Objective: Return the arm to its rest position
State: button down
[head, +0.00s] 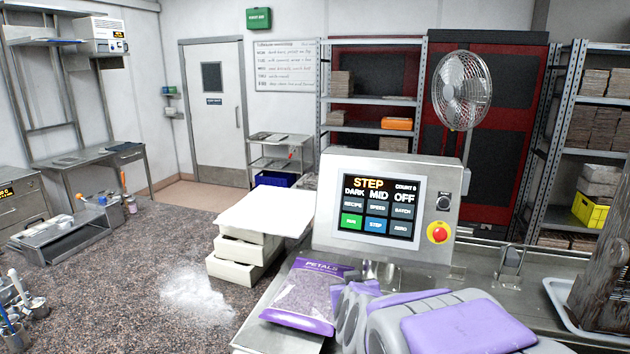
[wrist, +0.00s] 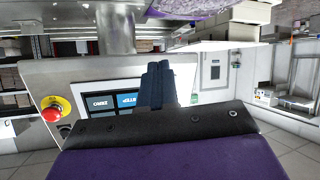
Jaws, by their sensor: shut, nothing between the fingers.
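My arm (head: 460,325), purple and grey, lies folded low at the front right in the head view. My gripper (wrist: 158,72) shows in the wrist view as dark fingers closed together with nothing between them. The wrist picture is upside down. The fingers stand in front of the control panel (wrist: 70,77) in that picture and cover part of its screen; I cannot tell the distance. In the head view the panel (head: 330,245) stands upright behind my arm, its screen lit. My gripper's tips are not clear in the head view.
A purple petal bag (head: 303,290) lies left of my arm. White stacked trays (head: 235,270) and spilled white powder (head: 197,295) are on the speckled counter (head: 120,290). A fan (head: 462,90) stands behind the panel. A tray (head: 560,295) lies at right.

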jog(key=s+d+f+g, duration=0.2)
jog(key=s+g, duration=0.2)
jog(key=s, duration=1)
jog(key=s+d+f+m+g, duration=0.1)
jog(key=s+g, duration=0.4)
jog(key=s, duration=0.9)
jog(key=s+d+f+g, duration=0.3)
jog(key=s+g, duration=0.2)
jog(key=s, duration=1)
jog(key=shift+f, duration=0.4)
jog(key=shift+w+d+m, duration=0.1)
jog(key=shift+m, duration=0.2)
